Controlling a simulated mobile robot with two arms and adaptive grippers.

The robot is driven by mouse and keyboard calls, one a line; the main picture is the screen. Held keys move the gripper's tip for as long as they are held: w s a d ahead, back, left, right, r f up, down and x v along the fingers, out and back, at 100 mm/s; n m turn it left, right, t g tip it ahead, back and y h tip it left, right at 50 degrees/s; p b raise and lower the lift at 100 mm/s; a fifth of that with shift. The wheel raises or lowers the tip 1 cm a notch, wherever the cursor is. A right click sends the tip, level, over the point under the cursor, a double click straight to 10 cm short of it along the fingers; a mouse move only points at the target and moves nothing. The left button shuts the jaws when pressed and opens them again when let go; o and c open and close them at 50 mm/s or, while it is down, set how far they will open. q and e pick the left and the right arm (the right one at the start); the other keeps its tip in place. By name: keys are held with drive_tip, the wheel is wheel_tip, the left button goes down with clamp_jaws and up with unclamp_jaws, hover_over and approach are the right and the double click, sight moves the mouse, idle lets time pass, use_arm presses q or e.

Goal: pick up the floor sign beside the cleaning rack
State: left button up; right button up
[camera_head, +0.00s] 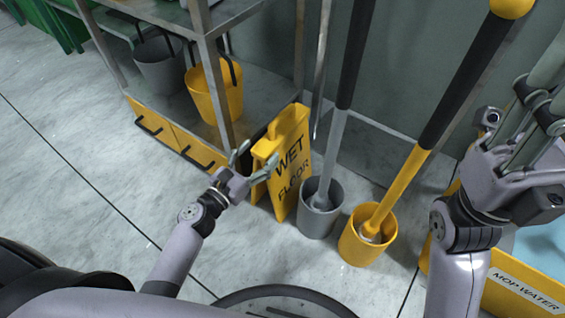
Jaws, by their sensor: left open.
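The yellow floor sign (291,160) with black "WET FLOOR" lettering stands upright on the floor at the right end of the cleaning rack (222,112). My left gripper (254,160) is open at the sign's left side, its fingers close to the sign's edge and partly overlapping it in the picture. I cannot tell whether they touch it. My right gripper (530,110) is raised at the right edge of the picture, well away from the sign, and partly cut off by the frame.
A grey holder (320,222) and a yellow holder (352,248) with long-handled tools stand just right of the sign. A yellow "MOP WATER" tub (497,297) is at lower right. Grey and yellow buckets (226,92) sit on the rack. Floor at left is clear.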

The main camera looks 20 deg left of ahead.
sight(269, 142)
use_arm(q)
drive_tip(key=x, duration=0.3)
drive_tip(key=b+x, duration=0.1)
drive_tip(key=x, duration=0.3)
drive_tip(key=shift+w+f+b, duration=0.25)
drive_tip(key=shift+b, duration=0.05)
clamp_jaws()
idle(0.6)
drive_tip(key=shift+r, duration=0.1)
